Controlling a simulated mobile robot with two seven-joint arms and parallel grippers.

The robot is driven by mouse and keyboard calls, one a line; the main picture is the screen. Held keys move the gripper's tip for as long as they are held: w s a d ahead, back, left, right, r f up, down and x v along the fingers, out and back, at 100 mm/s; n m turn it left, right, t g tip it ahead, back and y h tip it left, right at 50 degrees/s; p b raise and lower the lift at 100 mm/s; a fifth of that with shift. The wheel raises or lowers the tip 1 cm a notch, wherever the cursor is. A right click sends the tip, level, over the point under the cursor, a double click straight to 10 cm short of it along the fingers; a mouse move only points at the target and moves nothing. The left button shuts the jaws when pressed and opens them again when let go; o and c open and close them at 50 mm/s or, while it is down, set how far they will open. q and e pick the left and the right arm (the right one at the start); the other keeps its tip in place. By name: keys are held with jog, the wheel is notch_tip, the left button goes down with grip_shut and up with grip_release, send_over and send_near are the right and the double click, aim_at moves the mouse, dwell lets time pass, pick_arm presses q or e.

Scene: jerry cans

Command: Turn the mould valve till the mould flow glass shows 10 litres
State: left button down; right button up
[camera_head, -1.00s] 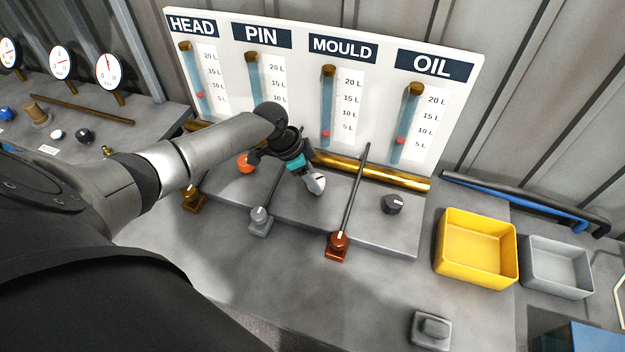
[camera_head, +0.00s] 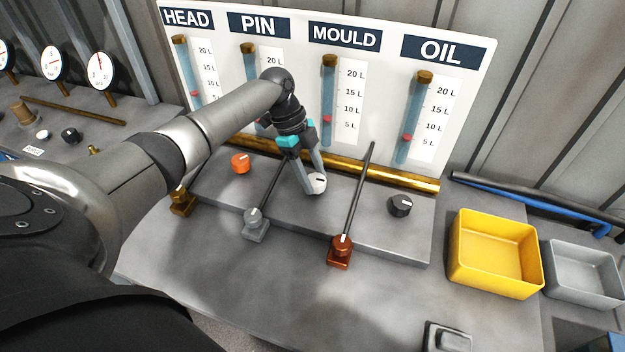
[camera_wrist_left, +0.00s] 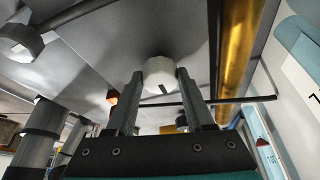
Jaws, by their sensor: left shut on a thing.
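The white mould valve knob (camera_head: 317,183) sits on the grey step below the MOULD glass. It carries a dark pointer mark and also shows in the left wrist view (camera_wrist_left: 159,74). My left gripper (camera_head: 313,187) is shut on this knob, one finger on each side. The mould flow glass (camera_head: 328,95) is a blue tube with a brass cap. Its pink float (camera_head: 327,118) stands between the 5 L and 10 L marks. My right gripper is not in view.
An orange knob (camera_head: 240,163) is to the left and a black knob (camera_head: 400,205) to the right. A brass pipe (camera_head: 400,179) runs behind. A yellow bin (camera_head: 495,280) stands right.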

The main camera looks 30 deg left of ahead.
pick_arm(q)
jog(key=shift+m, duration=0.5)
jog(key=shift+c, duration=1.4)
grip_release()
jog(key=v, duration=1.5)
jog(key=shift+w, duration=0.25)
jog(key=shift+r, duration=0.1)
